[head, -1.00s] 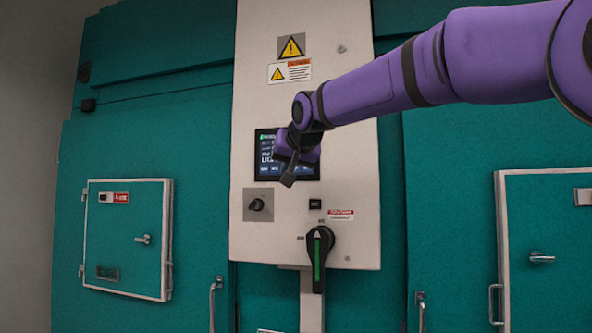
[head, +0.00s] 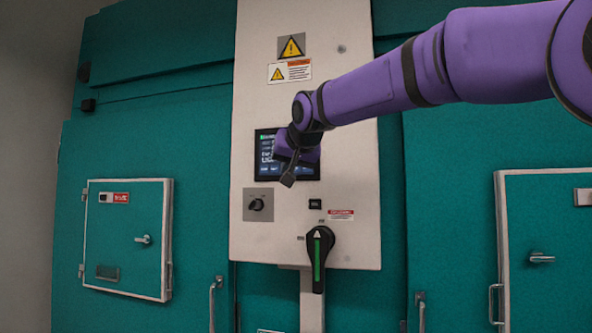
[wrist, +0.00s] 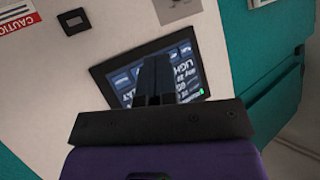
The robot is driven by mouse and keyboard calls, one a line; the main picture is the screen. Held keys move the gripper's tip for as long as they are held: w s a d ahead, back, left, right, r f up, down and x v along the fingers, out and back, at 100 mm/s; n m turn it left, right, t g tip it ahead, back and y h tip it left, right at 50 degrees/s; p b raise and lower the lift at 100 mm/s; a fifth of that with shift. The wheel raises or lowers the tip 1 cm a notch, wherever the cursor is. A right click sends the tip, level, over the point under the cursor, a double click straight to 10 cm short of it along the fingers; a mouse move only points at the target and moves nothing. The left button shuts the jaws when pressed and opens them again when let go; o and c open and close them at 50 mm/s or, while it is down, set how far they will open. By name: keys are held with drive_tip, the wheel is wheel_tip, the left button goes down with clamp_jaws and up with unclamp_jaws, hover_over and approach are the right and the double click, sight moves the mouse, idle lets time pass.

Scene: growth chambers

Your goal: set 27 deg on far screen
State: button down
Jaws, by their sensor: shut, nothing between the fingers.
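The dark touch screen (head: 265,160) is set in the pale control panel, lit with white and blue text too small to read. It also shows in the wrist view (wrist: 188,62), turned round, with a large word like "LIGHT" partly legible. My gripper (head: 288,182) is shut and empty, in front of the screen's lower middle. In the wrist view the closed fingers (wrist: 153,65) overlap the screen and hide its middle. I cannot tell whether the fingertips touch the glass. No temperature value can be read.
Below the screen are a black rotary knob (head: 256,204), a small black switch (head: 315,204) and a large black handle with a green stripe (head: 318,262). Teal chamber doors with small hatches (head: 126,240) flank the panel. Warning labels (head: 290,70) sit above.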

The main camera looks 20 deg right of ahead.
drive_tip(key=shift+a, duration=0.1)
idle(0.3)
drive_tip(key=shift+s+a, duration=0.55)
drive_tip(key=shift+s, duration=0.25)
drive_tip(key=shift+s+a, duration=0.5)
drive_tip(key=shift+s, duration=0.25)
drive_tip(key=shift+w+d, duration=0.1)
drive_tip(key=shift+w, duration=0.05)
drive_tip(key=w+d, duration=0.5)
drive_tip(key=w, duration=0.2)
idle(1.5)
drive_tip(key=shift+w+d, duration=0.25)
drive_tip(key=shift+w, duration=0.05)
